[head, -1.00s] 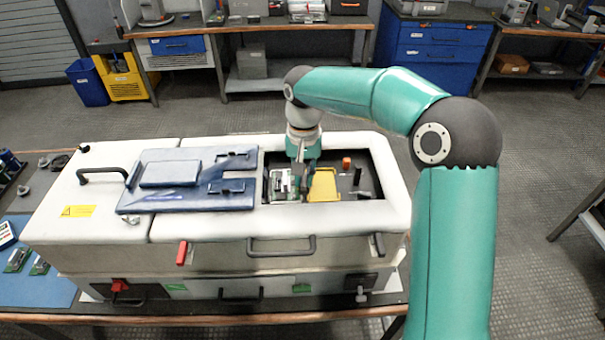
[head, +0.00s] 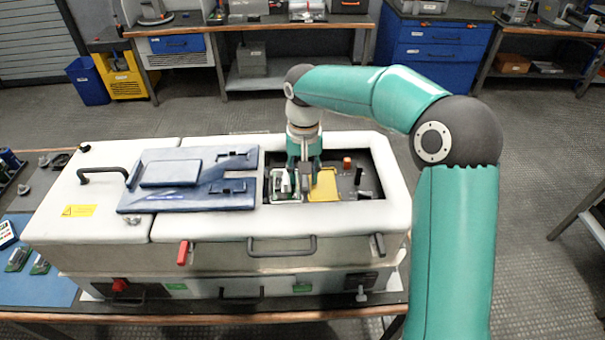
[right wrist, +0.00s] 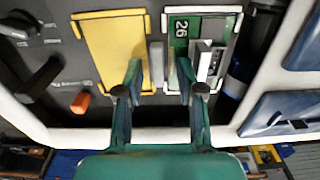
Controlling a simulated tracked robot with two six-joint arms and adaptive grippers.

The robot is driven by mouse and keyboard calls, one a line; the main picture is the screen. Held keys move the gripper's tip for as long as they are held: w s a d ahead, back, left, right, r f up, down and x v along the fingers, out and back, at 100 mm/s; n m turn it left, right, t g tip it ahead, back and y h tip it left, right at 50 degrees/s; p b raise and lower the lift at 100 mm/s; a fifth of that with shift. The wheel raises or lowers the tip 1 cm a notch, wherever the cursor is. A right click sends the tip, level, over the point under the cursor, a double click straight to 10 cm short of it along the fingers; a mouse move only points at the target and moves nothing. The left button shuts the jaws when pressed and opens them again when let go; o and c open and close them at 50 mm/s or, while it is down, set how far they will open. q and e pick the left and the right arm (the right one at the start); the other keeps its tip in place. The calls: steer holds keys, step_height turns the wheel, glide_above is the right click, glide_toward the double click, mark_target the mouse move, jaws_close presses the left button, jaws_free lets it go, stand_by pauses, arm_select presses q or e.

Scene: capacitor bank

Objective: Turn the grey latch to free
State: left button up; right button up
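The grey latch (right wrist: 157,62) is a short upright bar in the right wrist view, between the yellow plate (right wrist: 112,48) and the green module marked 26 (right wrist: 203,45). My right gripper (right wrist: 158,80) is open, with one finger on each side of the latch and gaps between. In the head view the right gripper (head: 304,190) points down into the open bay of the white cabinet, between the green module (head: 284,186) and the yellow plate (head: 325,186). The latch cannot be made out there. My left gripper is not in view.
The bay lies in the white cabinet (head: 200,229), whose raised rim surrounds it. A blue cover (head: 190,180) lies left of the bay. An orange knob (right wrist: 80,102) and a black handle (right wrist: 38,78) stand on the dark panel beyond the yellow plate.

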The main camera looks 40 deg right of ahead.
mark_target(304, 179)
steer(key=shift+s, duration=0.1)
step_height(304, 179, up, 12)
stand_by(0.6)
steer(key=shift+f, duration=0.15)
stand_by(0.4)
